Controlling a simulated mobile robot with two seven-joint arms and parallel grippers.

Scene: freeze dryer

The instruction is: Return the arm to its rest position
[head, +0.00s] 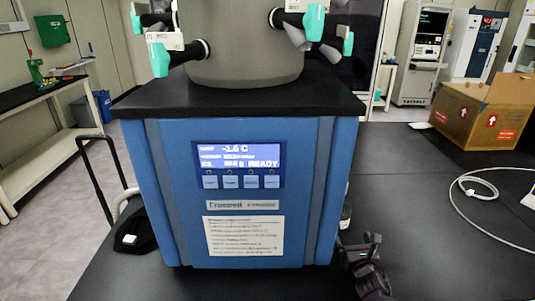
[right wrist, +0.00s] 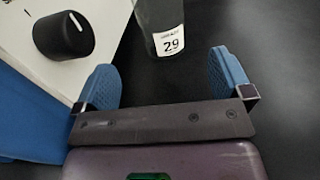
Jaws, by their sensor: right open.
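The blue freeze dryer (head: 265,225) stands in the middle of the head view, its lit display (head: 238,157) reading -1.6 C and READY. My right gripper (head: 362,258) is low beside its right side. In the right wrist view the two blue fingers (right wrist: 165,78) are wide apart with nothing between them. A clear vessel with a label reading 29 (right wrist: 168,35) stands just beyond the fingertips, apart from them; its top is cut off. A black knob (right wrist: 63,36) on a white panel lies beyond the left finger. My left gripper is not in view.
A grey chamber (head: 240,45) with several teal-handled valves tops the dryer. An open cardboard box (head: 480,112) and a white cable (head: 470,215) lie on the dark bench at right. A black-framed item (head: 135,236) stands at left.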

